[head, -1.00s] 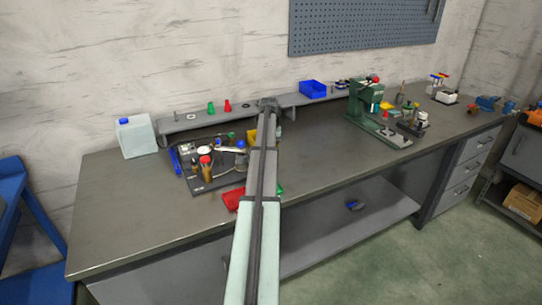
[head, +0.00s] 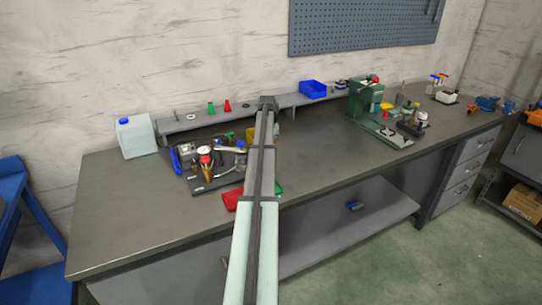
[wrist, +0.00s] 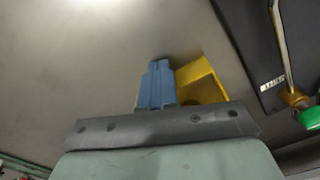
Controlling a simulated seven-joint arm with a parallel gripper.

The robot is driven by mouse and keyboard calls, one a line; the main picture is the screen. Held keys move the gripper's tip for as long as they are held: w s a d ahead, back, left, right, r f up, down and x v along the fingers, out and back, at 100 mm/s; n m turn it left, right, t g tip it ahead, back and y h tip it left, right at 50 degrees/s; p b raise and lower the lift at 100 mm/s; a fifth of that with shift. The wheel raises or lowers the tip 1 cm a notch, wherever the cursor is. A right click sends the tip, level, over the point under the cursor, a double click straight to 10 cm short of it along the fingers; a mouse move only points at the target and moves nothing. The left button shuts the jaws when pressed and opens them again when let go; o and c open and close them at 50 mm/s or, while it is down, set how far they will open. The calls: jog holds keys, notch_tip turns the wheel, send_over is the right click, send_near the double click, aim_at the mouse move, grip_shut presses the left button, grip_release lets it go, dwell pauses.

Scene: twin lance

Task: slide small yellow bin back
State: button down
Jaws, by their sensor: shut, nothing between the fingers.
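The small yellow bin (head: 251,134) stands on the bench just left of my arm in the head view, mostly hidden behind it. In the wrist view the yellow bin (wrist: 204,78) is right beside my gripper (wrist: 158,68), and its lower part is cut off by the gripper body. My gripper's bluish fingers are together and empty. They look close against the bin's side, but I cannot tell whether they touch it. The fingers are hidden in the head view.
A dark tray (head: 203,187) with tools and bottles lies left of the bin; it also shows at the right of the wrist view (wrist: 275,98). A red bin (head: 232,198) lies near the front. A raised shelf (head: 215,119) runs behind.

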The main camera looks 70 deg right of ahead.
jog(key=shift+w+d, duration=0.35)
jog(key=shift+w+d, duration=0.1)
jog(key=shift+d, duration=0.05)
jog(key=shift+w+d, duration=0.55)
jog(key=shift+d, duration=0.05)
dwell(0.6)
jog(key=shift+w+d, duration=0.7)
jog(key=shift+d, duration=0.05)
jog(key=shift+w+d, duration=0.1)
dwell(0.4)
